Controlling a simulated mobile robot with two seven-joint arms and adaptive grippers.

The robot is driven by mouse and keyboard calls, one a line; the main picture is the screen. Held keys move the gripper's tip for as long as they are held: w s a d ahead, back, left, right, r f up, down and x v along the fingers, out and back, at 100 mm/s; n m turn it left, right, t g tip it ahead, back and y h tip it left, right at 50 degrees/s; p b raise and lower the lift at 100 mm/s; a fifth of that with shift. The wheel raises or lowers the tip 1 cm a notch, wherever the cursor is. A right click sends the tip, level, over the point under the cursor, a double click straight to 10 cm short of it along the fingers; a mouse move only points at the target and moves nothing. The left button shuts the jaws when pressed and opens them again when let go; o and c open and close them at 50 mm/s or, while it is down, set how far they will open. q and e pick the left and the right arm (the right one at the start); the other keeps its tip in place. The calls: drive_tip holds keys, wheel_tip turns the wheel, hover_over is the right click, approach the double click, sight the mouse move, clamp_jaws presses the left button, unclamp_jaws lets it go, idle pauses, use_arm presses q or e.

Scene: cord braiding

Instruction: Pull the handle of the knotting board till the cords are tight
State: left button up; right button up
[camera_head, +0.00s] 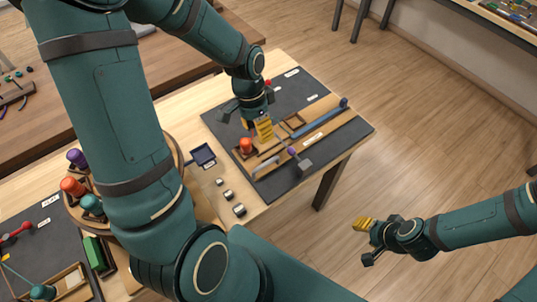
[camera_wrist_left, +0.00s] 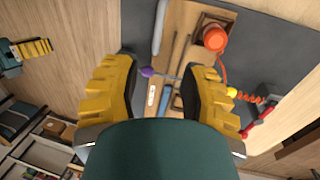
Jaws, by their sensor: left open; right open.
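The knotting board (camera_head: 317,133), a wooden board on a dark mat, sits on the near table in the head view. A purple ball (camera_head: 291,150) is on a thin rod; it also shows in the left wrist view (camera_wrist_left: 147,72). I cannot tell for certain which part is the handle. An orange spool (camera_head: 246,146) stands at the board's left end; an orange cord (camera_wrist_left: 221,68) runs from it. My left gripper (camera_head: 262,128) is above the board, open and empty, its yellow fingers (camera_wrist_left: 162,78) spread. My right gripper (camera_head: 364,240) is open and empty, out over the floor.
Several small metal cylinders (camera_head: 228,195) and a dark tray (camera_head: 203,155) lie left of the mat. A round stand with coloured spools (camera_head: 73,187) is further left, partly behind my left arm.

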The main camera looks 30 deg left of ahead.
sight(264, 164)
use_arm(q)
drive_tip(key=f, duration=0.4)
drive_tip(key=s+d+f+b, duration=0.1)
drive_tip(key=f, duration=0.3)
drive_tip(key=d+f+b, duration=0.1)
drive_tip(key=f, duration=0.3)
drive_tip(key=shift+s+d+f, duration=0.2)
drive_tip(key=shift+f, duration=0.2)
use_arm(e)
drive_tip(key=shift+s+f, duration=0.3)
drive_tip(key=shift+f, duration=0.25)
drive_tip(key=shift+s+f, duration=0.25)
drive_tip(key=shift+f, duration=0.3)
use_arm(q)
drive_tip(key=shift+o, duration=0.3)
clamp_jaws()
